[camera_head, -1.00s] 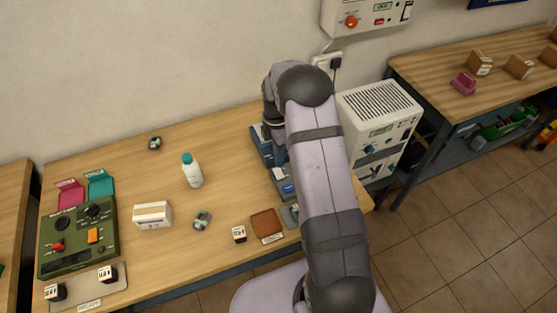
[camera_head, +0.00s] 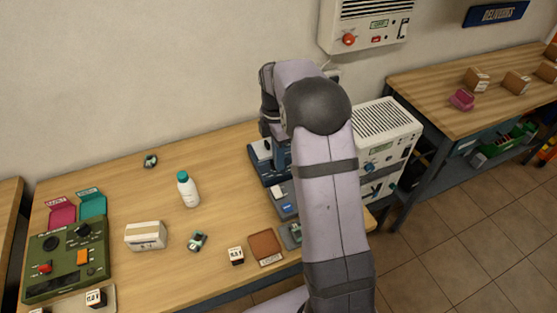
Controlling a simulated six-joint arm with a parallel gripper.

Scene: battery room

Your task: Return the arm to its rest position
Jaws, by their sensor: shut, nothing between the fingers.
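My arm rises from the bottom of the view, bends at a dark elbow and reaches over the right part of the wooden bench (camera_head: 150,200). My gripper (camera_head: 281,160) points down at the arm's far end, above or beside a blue device (camera_head: 258,155) at the bench's back right. The arm partly covers the gripper and the device. The gripper is shut and empty. I cannot tell whether it touches the device.
A white bottle (camera_head: 188,192), a white box (camera_head: 146,236), a brown tray (camera_head: 265,247) and a green control panel (camera_head: 66,262) stand on the bench. A white cabinet (camera_head: 385,140) is right of my arm. A red-knobbed unit (camera_head: 365,25) hangs on the wall above.

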